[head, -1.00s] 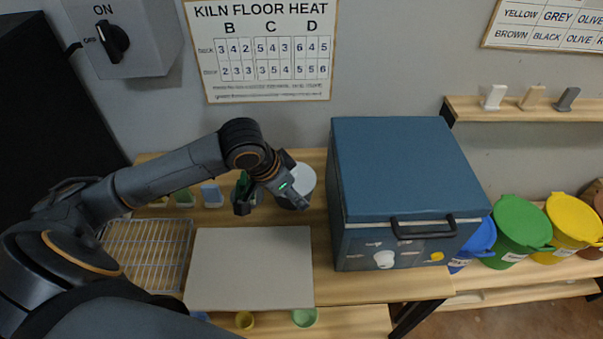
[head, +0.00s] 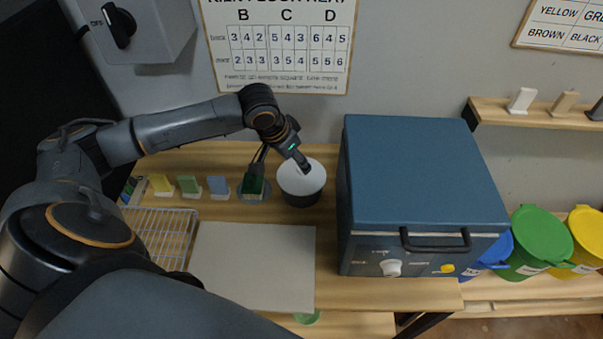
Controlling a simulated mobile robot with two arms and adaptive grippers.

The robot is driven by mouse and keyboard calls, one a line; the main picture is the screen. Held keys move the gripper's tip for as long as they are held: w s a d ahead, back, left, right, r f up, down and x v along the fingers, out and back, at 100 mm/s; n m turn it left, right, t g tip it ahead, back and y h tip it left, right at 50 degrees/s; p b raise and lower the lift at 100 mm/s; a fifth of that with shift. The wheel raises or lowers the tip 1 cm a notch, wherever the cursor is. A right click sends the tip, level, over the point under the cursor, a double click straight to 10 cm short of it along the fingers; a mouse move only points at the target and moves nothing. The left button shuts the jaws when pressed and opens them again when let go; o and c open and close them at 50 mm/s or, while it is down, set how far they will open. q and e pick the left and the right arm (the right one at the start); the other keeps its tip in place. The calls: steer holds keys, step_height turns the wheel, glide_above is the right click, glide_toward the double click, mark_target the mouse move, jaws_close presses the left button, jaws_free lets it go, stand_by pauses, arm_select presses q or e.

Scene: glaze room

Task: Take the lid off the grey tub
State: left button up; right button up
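I see no tub that is clearly grey with a lid on. Lidded tubs stand at the right: a blue one (head: 494,254), partly hidden by the kiln, a green one (head: 527,238) and a yellow one (head: 588,238), cut by the picture edge. A round dark pot (head: 302,190) with a white top or inside stands on the table left of the kiln. My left gripper (head: 281,164) is open, its right finger over this pot; I cannot tell if they touch. My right gripper is not in view.
A blue kiln (head: 420,180) with a black handle fills the middle right. A pale board (head: 255,265) lies bare at the front, beside a wire rack (head: 160,228). Small coloured tiles (head: 189,186) stand behind. A wall shelf (head: 555,117) is at upper right.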

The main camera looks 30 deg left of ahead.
arm_select(q)
steer(key=p+x, duration=0.1)
steer(key=x, duration=0.2)
steer(key=shift+w+a+f, duration=0.15)
steer(key=shift+w+f, duration=0.1)
steer(key=shift+f, duration=0.05)
steer(key=shift+w+f, duration=0.25)
steer(key=shift+f, duration=0.25)
steer(key=shift+c, duration=1.4)
jaws_close()
